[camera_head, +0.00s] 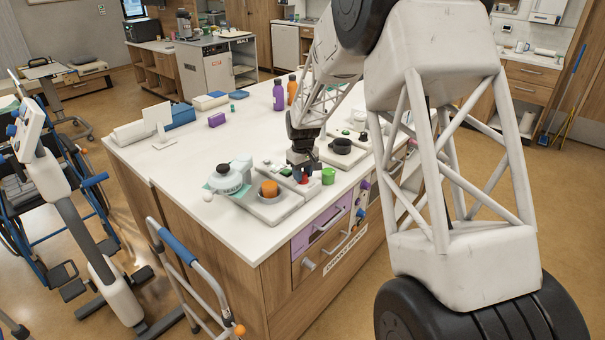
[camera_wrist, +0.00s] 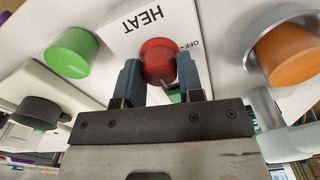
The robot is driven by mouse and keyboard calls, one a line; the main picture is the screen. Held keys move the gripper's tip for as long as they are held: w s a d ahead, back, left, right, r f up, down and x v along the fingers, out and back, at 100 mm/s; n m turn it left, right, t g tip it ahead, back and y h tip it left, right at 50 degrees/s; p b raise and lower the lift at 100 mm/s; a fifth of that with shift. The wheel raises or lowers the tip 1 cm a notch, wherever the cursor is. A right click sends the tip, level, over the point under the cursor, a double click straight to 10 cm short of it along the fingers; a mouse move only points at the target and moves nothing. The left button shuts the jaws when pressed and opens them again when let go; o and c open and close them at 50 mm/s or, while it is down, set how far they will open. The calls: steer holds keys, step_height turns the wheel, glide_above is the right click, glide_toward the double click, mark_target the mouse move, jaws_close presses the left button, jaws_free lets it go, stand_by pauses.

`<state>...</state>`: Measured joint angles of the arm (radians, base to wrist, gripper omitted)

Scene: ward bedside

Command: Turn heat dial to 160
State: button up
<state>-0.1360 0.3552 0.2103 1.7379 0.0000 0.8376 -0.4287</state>
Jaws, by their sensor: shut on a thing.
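The heat dial (camera_wrist: 158,62) is a red round knob on a white panel marked HEAT (camera_wrist: 142,20) in the wrist view, with the word OFF beside it. My gripper (camera_wrist: 160,80) is shut on the dial, one blue-grey finger on each side. In the head view my gripper (camera_head: 303,172) points down at the counter, and only a little of the red dial (camera_head: 305,180) shows below it. The dial's pointer and the mark 160 cannot be made out.
A green cup-like piece (camera_head: 328,176) stands close to the right of my gripper, and an orange one (camera_head: 269,189) on a grey-white unit to the left. A dark pot (camera_head: 341,146) is behind right. Purple (camera_head: 279,96) and orange (camera_head: 292,90) bottles stand farther back.

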steer(key=m, duration=0.6)
stand_by(0.4)
steer(key=o, duration=0.9)
steer(key=shift+r, duration=3.9)
